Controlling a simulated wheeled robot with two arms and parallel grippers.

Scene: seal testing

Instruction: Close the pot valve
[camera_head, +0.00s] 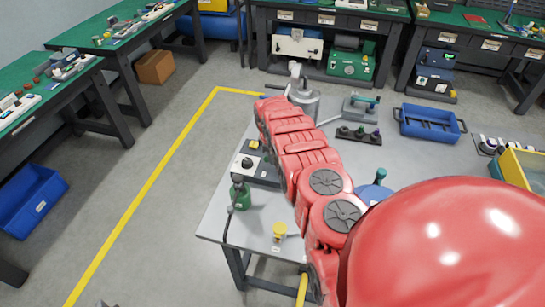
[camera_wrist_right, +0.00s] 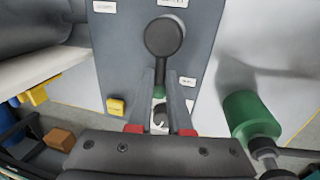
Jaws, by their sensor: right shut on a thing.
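A grey panel (camera_wrist_right: 125,50) with small white labels fills the middle of the right wrist view. On it is a black valve handle (camera_wrist_right: 165,38) with a round end and a narrow stem pointing down the picture. My right gripper (camera_wrist_right: 160,82) is shut on this stem, with a finger on each side. In the head view the panel box (camera_head: 247,162) sits on the table's left part, and my red right arm hides my right gripper's hold. A silver pot (camera_head: 306,100) stands at the table's far side, partly behind my arm. My left gripper is not in view.
A small yellow-topped item (camera_head: 279,230) is near the front edge. A blue tray (camera_head: 430,133) lies at the right.

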